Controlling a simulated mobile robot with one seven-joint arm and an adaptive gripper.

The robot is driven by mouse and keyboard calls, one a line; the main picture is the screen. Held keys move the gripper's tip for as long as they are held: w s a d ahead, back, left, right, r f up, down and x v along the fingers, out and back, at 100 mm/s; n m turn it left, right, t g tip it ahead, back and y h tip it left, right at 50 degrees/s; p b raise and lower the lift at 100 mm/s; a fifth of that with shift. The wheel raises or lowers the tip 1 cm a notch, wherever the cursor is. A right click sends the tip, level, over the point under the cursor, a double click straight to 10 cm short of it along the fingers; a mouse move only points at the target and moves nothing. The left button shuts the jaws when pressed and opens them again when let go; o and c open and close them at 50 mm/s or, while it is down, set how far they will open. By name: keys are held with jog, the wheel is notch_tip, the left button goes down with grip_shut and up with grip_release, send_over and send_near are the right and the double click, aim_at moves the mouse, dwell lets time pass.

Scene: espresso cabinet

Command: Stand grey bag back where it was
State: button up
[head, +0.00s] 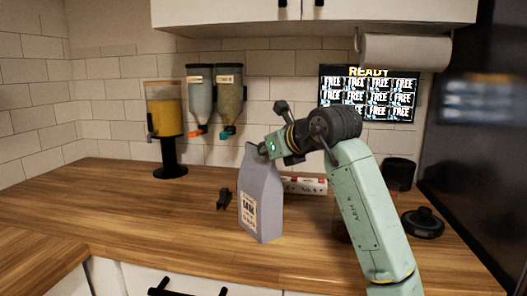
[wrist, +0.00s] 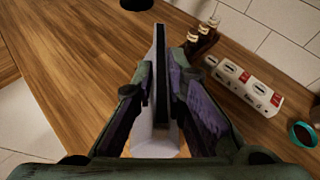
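The grey bag (head: 262,205) with a printed label on its front stands roughly upright, slightly tilted, at the middle of the wooden counter. I cannot tell whether its base touches the wood. My gripper (head: 262,150) is at the bag's narrow top, coming from the right. In the wrist view, the two fingers of my gripper (wrist: 160,85) lie close along both sides of the bag's top (wrist: 159,38), pinching it between them.
A small dark object (head: 224,199) lies left of the bag. A white box (head: 305,186) and small brown bottles (wrist: 202,38) stand behind it. A yellow-filled dispenser (head: 166,118) stands at back left. A dark round lid (head: 422,222) is at right. The left counter is clear.

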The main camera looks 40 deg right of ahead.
jog(key=o, duration=0.4)
jog(key=shift+r, duration=0.15)
